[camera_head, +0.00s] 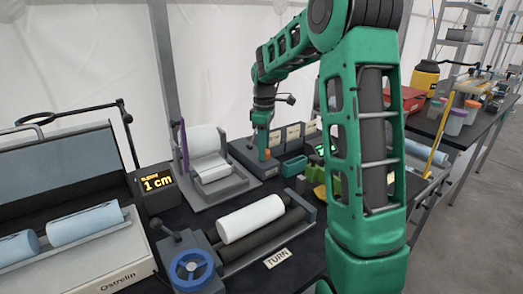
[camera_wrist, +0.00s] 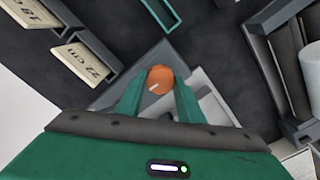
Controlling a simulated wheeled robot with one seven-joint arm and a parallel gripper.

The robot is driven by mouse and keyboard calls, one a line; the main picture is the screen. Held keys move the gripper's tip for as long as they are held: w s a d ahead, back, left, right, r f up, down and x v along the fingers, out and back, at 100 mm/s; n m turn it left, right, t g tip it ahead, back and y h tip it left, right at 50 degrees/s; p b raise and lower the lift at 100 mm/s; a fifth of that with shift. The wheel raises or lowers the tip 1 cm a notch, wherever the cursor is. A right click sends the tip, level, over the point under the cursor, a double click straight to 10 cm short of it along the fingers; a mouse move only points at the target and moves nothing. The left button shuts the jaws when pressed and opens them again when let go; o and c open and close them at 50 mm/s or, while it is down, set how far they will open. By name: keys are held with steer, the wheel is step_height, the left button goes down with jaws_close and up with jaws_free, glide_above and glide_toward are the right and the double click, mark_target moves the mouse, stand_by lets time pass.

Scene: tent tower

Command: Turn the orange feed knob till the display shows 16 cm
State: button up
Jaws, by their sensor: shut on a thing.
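The orange feed knob (camera_wrist: 160,78) shows in the wrist view between my two finger tips, with a pale pointer line on it. In the head view a small part of the knob (camera_head: 266,155) shows at the finger tips. My gripper (camera_wrist: 158,90) points down and is shut on the knob. The display (camera_head: 158,183) is a dark box with orange figures reading 1 cm, at the left of the head view.
A stand with a white roll (camera_head: 209,155) is left of my gripper. A white roll on dark rollers (camera_head: 252,218) lies in front, with a blue handwheel (camera_head: 191,269) and a TURN label (camera_head: 277,258). Length cards, one reading 22 cm (camera_wrist: 82,63), stand in slots by the knob.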

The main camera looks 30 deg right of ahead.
steer(key=m, duration=0.4)
steer(key=shift+m, duration=0.4)
steer(key=m, duration=1)
steer(key=shift+m, duration=0.4)
steer(key=shift+a+m, duration=0.1)
steer(key=shift+m, duration=2.2)
steer(key=o, duration=1.1)
steer(key=shift+w, duration=0.1)
